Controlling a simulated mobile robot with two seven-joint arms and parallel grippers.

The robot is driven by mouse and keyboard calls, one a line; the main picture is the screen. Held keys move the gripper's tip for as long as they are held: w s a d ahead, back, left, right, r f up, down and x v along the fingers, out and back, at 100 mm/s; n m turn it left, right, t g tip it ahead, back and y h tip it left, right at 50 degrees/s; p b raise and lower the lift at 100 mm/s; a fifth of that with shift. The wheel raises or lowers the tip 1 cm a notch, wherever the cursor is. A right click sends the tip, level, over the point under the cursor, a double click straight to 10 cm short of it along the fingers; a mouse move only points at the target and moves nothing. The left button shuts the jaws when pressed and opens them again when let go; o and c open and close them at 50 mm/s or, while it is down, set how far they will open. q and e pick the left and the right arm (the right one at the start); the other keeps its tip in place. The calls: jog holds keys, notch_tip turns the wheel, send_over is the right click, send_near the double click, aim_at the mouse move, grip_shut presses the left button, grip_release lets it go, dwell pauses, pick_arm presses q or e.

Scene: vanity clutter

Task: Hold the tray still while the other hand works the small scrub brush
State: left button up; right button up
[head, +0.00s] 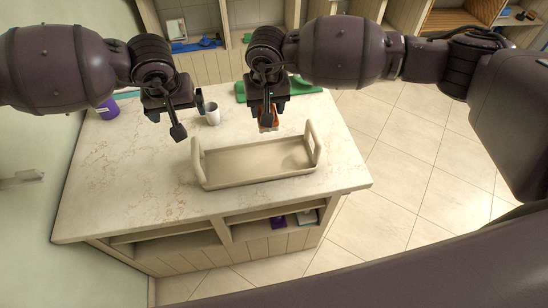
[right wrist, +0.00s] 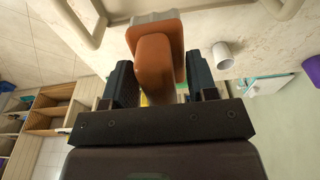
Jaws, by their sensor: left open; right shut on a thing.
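The beige tray (head: 262,178) with two upright end handles sits on the marble counter, apparently empty. Its rim also shows at the top left of the right wrist view (right wrist: 88,38). My right gripper (head: 267,112) is shut on the small scrub brush, whose brown-orange body (right wrist: 155,60) lies between the fingers. In the head view the brush (head: 268,122) is partly hidden by the gripper, just behind the tray's far edge. My left gripper (head: 188,117) is open and empty above the counter, left of the tray and apart from it.
A white cup (head: 212,114) stands between my grippers, behind the tray. A green object (head: 300,87) lies at the counter's back right, and a purple container (head: 107,109) at the left edge. The counter's front left (head: 120,200) is clear.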

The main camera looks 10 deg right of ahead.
jog(key=shift+r+p, duration=0.7)
jog(key=shift+r, duration=1.9)
jog(key=shift+r+p, duration=0.5)
jog(key=shift+r, duration=1.95)
